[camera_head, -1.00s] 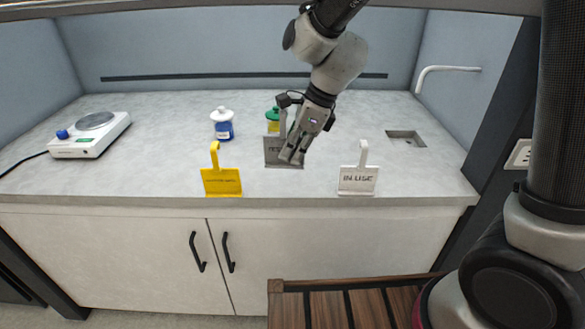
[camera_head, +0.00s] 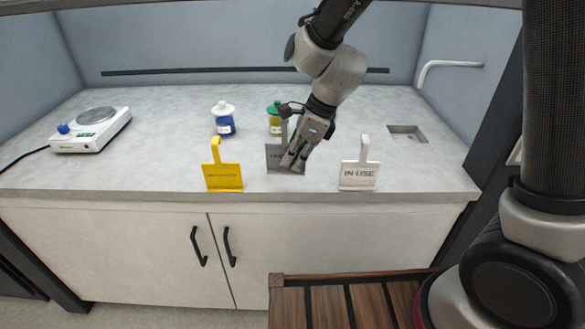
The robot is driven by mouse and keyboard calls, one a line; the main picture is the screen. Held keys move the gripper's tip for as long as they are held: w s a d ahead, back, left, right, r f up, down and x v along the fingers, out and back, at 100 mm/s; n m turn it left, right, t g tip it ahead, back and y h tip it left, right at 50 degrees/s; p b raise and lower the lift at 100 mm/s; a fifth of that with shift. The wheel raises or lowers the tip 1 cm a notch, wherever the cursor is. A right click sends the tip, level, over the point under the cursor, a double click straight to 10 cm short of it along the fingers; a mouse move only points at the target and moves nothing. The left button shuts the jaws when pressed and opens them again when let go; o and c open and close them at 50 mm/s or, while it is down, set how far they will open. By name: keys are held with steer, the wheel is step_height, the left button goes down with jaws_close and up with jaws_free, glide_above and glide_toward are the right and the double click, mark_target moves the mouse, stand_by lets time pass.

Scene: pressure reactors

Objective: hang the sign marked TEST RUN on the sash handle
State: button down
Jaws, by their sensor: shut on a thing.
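The grey sign (camera_head: 277,155) stands upright on the bench between a yellow sign and a white one. Only the start of its dark lettering shows, and my gripper covers the rest. My gripper (camera_head: 293,165) reaches down in front of its right side, shut on the grey sign, with the fingertips close to the bench top. The grey sign's hook (camera_head: 284,130) rises behind the gripper. The sash handle cannot be made out for certain; a long dark bar (camera_head: 200,71) runs along the back wall.
A yellow sign (camera_head: 222,178) stands at left and a white IN USE sign (camera_head: 358,176) at right, both near the front edge.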

mark_target(294, 172)
step_height(294, 172, down, 5)
steer(key=shift+r, duration=0.1)
stand_by(0.3)
steer(key=shift+f, duration=0.25)
steer(key=c, duration=1.6)
jaws_free()
